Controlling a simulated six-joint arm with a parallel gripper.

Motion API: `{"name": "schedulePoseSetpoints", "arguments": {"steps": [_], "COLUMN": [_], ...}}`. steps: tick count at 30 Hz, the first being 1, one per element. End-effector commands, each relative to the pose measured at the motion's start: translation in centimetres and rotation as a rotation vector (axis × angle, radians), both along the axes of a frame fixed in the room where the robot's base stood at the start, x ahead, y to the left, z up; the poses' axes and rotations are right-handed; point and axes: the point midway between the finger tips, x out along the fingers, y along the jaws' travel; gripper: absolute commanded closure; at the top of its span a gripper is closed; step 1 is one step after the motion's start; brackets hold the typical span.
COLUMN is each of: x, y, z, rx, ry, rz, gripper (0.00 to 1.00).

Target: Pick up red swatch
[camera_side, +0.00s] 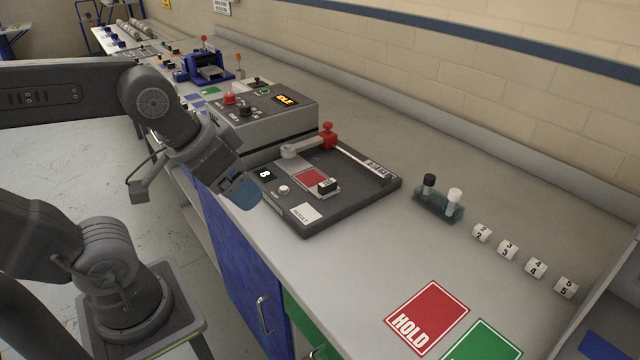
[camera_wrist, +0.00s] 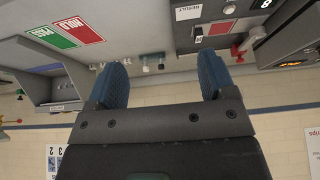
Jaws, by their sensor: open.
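The red swatch (camera_side: 311,177) lies flat on the dark tester plate (camera_side: 350,213), in a pale holder with a small black block at its front right corner. It also shows as a small red patch in the wrist view (camera_wrist: 220,28). My gripper (camera_side: 243,192) is to the left of the swatch in the side view, by the plate's left edge and apart from the swatch. In the wrist view my gripper (camera_wrist: 160,73) has its two blue fingers spread, with nothing between them.
A red-knobbed lever (camera_side: 327,134) stands behind the swatch. A grey control box (camera_side: 262,113) is behind the plate. The counter between is clear.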

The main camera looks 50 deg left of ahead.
Motion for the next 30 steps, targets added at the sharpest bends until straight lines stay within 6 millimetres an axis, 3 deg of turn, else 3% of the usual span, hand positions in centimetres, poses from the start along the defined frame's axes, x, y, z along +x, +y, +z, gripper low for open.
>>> {"name": "schedulePoseSetpoints", "arguments": {"steps": [5,14,22,27,30], "x": [2.0,11.9,20.8,23.8,24.6], "y": [0.4,3.1,6.8,8.4,8.9], "z": [1.1,2.8,0.1,-1.8,-2.5], "rx": [-0.051,-0.244,-0.352,-0.376,-0.383], "ry": [0.044,0.219,0.343,0.378,0.384], "rz": [0.119,0.691,1.236,1.457,1.518], "gripper": [0.23,0.23,0.23,0.23,0.23]}}
